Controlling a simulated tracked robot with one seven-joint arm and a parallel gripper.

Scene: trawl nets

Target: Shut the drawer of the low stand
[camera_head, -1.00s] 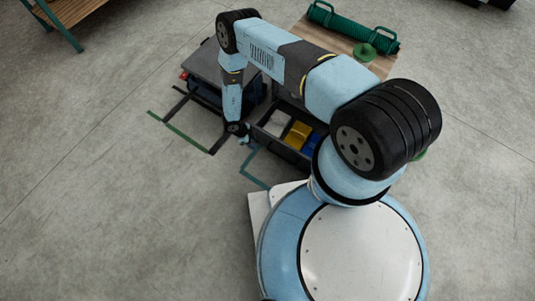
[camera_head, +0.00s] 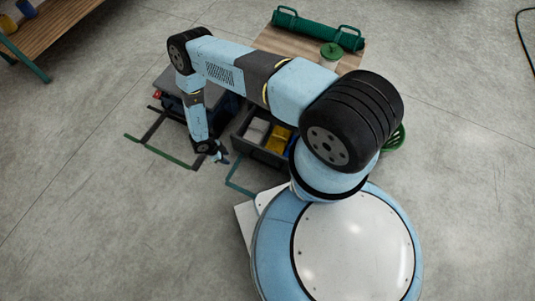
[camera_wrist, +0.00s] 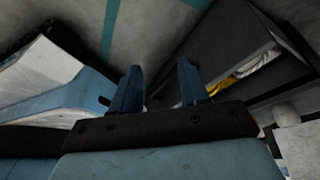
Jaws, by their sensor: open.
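The low stand (camera_head: 285,41) has a wooden top. Its dark grey drawer (camera_head: 257,151) is pulled out toward my base, with white, yellow and blue things inside. My arm hides the drawer's right part and some of the stand. My gripper (camera_head: 224,159) is low, just left of the drawer's near left corner, and looks apart from it. In the wrist view, the two blue fingers of my gripper (camera_wrist: 158,80) are spread with nothing between them. The dark drawer (camera_wrist: 207,45) lies to their right, with yellow and white contents showing.
A green roll (camera_head: 318,29) and a green disc (camera_head: 331,50) lie on the stand. A grey-topped dark unit (camera_head: 173,80) stands to its left, partly behind my arm. A green basket (camera_head: 397,139) is at right, a wooden bench (camera_head: 50,28) at upper left. The floor at left is clear.

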